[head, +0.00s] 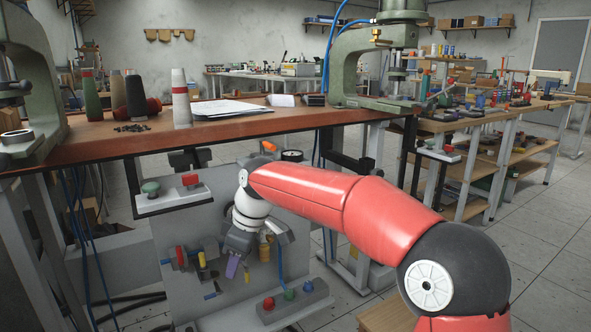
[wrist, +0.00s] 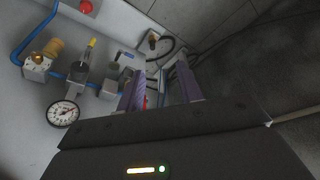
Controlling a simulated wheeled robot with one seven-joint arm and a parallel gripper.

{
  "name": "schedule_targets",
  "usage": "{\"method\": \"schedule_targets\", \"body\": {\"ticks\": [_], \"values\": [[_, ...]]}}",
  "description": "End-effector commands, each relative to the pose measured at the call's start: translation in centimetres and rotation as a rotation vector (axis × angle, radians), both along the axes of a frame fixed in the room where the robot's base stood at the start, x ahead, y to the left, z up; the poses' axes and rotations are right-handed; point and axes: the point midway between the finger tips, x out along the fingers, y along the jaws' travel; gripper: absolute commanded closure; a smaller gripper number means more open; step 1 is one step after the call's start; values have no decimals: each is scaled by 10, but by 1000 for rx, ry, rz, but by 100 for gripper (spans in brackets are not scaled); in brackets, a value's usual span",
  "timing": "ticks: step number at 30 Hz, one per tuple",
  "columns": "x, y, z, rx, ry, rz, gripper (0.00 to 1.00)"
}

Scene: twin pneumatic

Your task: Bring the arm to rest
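My red and white arm (head: 330,195) reaches from the lower right below the wooden bench, in front of a grey panel with pneumatic parts. My gripper (head: 233,268) points down beside that panel, and its purple fingers show. In the wrist view my gripper (wrist: 160,90) has its two purple fingers apart, with nothing seen held between them. Tubing and dark fittings show beyond the gap. I cannot tell how close the fingertips are to them.
The wooden bench (head: 250,124) with green presses stands above my gripper. A button box (head: 292,301) is low and right of it. A gauge (wrist: 63,113), brass fitting (wrist: 48,52) and blue hose (wrist: 33,35) are left of the fingers. Tiled floor (head: 535,240) is clear at right.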

Motion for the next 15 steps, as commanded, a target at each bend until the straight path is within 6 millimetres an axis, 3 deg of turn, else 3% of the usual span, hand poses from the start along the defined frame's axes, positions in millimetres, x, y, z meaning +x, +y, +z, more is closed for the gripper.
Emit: {"method": "schedule_targets", "body": {"ticks": [8, 11, 15], "values": [[-29, -36, 11, -94, -37, -165, 64], [-45, -58, 17, -131, -57, -262, 64], [-78, -107, 29, -172, -97, -471, 64]]}}
